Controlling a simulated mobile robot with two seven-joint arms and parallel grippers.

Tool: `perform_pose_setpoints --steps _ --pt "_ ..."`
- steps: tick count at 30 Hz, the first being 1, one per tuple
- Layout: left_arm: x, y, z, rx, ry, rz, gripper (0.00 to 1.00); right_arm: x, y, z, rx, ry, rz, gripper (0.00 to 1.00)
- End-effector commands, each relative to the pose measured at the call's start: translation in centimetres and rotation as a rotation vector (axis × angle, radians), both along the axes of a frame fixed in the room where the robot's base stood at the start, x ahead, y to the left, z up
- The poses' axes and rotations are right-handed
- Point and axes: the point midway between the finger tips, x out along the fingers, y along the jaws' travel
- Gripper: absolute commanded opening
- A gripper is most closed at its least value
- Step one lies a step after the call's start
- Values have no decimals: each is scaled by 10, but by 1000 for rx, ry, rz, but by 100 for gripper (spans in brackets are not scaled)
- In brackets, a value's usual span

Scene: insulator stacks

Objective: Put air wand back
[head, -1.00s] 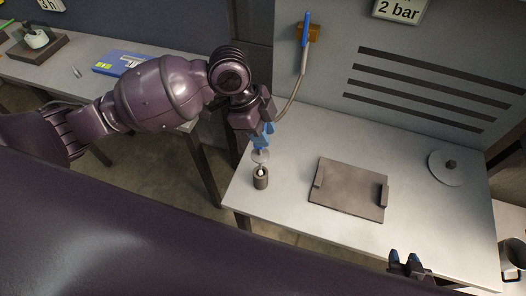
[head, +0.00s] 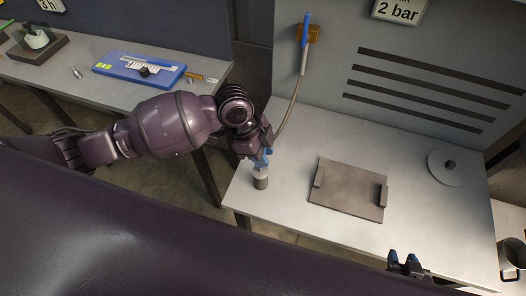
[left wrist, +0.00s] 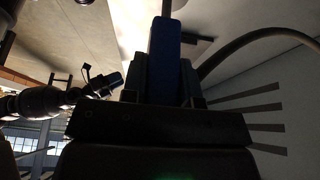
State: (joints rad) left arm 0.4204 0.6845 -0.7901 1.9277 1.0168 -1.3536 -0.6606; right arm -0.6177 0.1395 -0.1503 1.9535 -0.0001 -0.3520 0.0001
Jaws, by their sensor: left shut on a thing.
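My right gripper (head: 405,258) is open and empty by the front edge.
A grey plate with raised ends (head: 347,196) lies mid-bench. A round disc with a knob (head: 446,167) lies to the right. A mug (head: 512,254) stands at the lower right. The left table holds a blue case (head: 120,70) and small tools. Bare bench surrounds the plate.

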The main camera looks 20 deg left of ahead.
Motion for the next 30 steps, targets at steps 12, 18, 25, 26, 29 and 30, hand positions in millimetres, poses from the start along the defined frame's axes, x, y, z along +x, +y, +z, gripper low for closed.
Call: perform_pose_setpoints --steps 12,18,25,26,29,30 --pt "0 0 -2 0 0 0 53 0 0 0 0 1 0 38" --pt "0 0 -1 0 0 0 53 0 0 0 0 1 0 38" --pt "1 9 20 0 -3 0 53 0 0 -2 0 0 0 38" --pt "1 11 25 1 -4 -1 53 0 0 -2 0 -1 0 38" --pt "2 18 43 1 -5 0 53 0 0 -2 0 -2 0 38" --pt "2 22 50 2 -4 1 53 0 0 -2 0 -2 0 38"
